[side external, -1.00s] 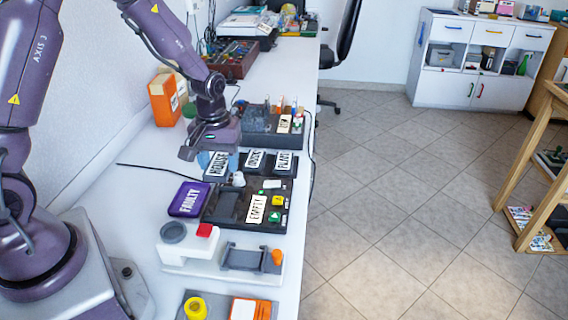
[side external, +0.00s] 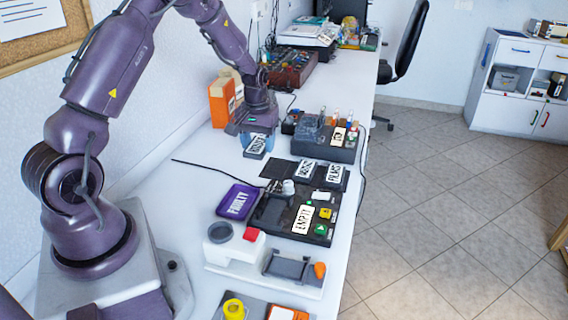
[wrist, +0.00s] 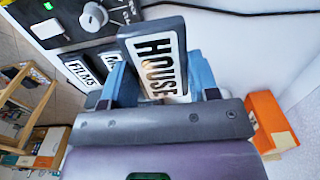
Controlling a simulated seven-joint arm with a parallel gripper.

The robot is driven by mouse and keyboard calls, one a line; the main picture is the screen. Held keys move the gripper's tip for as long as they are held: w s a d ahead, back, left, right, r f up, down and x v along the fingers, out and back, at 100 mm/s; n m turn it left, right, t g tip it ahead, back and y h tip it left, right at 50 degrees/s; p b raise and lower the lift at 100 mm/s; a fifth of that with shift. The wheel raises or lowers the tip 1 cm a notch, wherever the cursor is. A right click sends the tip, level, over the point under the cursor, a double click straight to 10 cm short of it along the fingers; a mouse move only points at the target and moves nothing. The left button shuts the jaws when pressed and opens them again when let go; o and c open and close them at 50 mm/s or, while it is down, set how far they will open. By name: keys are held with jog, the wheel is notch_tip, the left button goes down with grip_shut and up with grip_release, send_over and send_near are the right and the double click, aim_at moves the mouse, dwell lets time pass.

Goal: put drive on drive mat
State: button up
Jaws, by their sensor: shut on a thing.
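My gripper (side external: 257,139) is shut on a dark drive labelled HOUSE (side external: 254,149). The drive hangs between the blue fingers, apart from the other drives and over the white bench near the wall side. In the wrist view the HOUSE drive (wrist: 157,65) faces the camera, tilted, with a blue finger on each side. A purple mat marked FAULTY (side external: 239,202) lies flat and bare on the bench, nearer the camera than the gripper. I cannot tell whether it is the drive mat. The drive's underside is hidden.
Two more drives, one marked FILMS (side external: 334,174), sit by a black device marked EMPTY (side external: 302,220) with a knob. A black box (side external: 335,140) with upright items stands beyond. Orange box (side external: 222,101) stands near the wall. A black cable (side external: 215,164) crosses otherwise clear bench.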

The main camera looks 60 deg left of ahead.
jog(key=w, duration=0.1)
jog(key=w+a+f, duration=0.2)
jog(key=shift+w, duration=0.2)
send_over(277, 168)
notch_tip(277, 168, down, 5)
jog(key=shift+f, duration=1.85)
jog(key=shift+f, duration=0.1)
jog(key=o, duration=1)
